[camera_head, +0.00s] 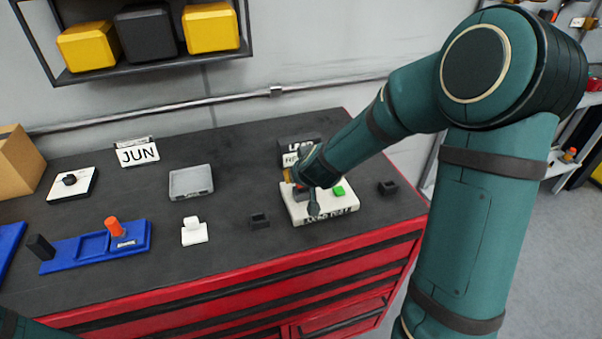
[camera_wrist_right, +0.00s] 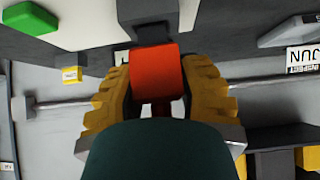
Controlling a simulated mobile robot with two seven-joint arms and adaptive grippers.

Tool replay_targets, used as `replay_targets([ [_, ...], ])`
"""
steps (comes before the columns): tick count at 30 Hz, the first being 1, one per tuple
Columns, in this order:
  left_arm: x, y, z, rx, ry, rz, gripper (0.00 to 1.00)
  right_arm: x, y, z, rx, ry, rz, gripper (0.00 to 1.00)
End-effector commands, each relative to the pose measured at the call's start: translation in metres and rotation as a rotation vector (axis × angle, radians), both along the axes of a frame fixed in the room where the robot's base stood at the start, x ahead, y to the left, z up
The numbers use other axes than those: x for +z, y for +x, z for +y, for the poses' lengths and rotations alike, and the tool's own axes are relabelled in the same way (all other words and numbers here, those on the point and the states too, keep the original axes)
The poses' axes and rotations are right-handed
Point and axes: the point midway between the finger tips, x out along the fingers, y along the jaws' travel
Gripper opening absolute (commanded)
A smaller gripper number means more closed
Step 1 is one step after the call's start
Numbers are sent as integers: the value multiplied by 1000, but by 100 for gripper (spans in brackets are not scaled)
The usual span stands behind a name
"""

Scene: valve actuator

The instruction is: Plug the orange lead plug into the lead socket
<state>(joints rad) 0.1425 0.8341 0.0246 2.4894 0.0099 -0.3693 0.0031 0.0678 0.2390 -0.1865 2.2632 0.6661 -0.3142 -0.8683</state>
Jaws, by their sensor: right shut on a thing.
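My right gripper (camera_wrist_right: 157,88) is shut on an orange plug (camera_wrist_right: 155,72) in the wrist view, one yellow finger on each side. The plug's dark end points at a dark grey block on the white base, likely the lead socket (camera_wrist_right: 148,12). They look touching or very close; I cannot tell whether the plug is inside. In the head view the right gripper (camera_head: 298,178) is low over the white base (camera_head: 335,205) with a green button (camera_head: 339,191). The wrist hides the held plug and most of the socket there. My left gripper is out of view.
A blue tray (camera_head: 75,252) holds a dark peg and another orange-topped piece (camera_head: 115,227). Small black holders (camera_head: 259,220) (camera_head: 388,188) stand on either side of the base. A white stand (camera_head: 194,231), a grey box (camera_head: 191,182) and a JUN sign (camera_head: 138,153) are further left.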

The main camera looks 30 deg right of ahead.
Motion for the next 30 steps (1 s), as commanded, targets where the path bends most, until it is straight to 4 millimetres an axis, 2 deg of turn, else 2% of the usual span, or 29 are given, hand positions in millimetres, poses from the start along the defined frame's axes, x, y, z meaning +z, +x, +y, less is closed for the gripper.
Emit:
replay_targets([
  [21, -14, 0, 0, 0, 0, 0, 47, -17, 0, 0, 0, 0, 0, 0],
  [22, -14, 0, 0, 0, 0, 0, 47, -17, 0, 0, 0, 0, 0, 41],
  [24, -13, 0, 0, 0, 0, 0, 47, -16, 0, 0, 0, 0, 0, 65],
  [30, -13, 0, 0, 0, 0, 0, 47, -16, 0, 0, 0, 0, 0, 65],
])
